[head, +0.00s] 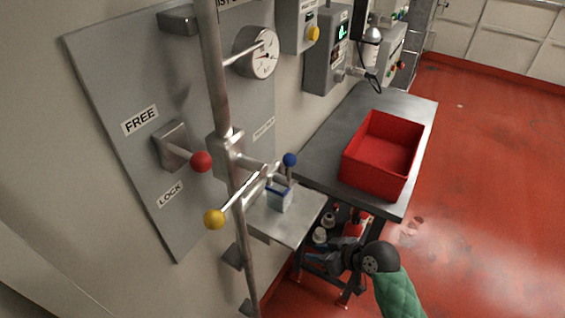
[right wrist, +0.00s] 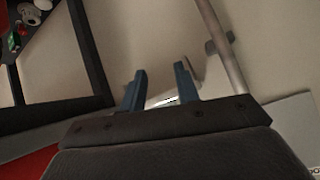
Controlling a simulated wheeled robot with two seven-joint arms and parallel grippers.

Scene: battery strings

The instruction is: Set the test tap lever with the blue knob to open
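The blue knob (head: 289,160) tops a short upright lever beside the horizontal metal pipework (head: 258,168). Its pivot is partly hidden in the head view. A small blue-and-white box (head: 279,196) is just below it on a metal shelf (head: 285,225). My right gripper (head: 322,260) is low, below and to the right of the shelf, apart from the lever. In the right wrist view its two blue fingers (right wrist: 160,75) stand apart with nothing held between them. The blue knob is not visible in that view. My left gripper is not in view.
A red-knobbed lever (head: 201,161) is on the FREE/LOCK panel (head: 120,90). A yellow-knobbed lever (head: 214,219) juts from the vertical pipe (head: 222,90). A grey table (head: 335,130) with a red bin (head: 372,178) stands beyond. Red floor (head: 480,180) is open at right.

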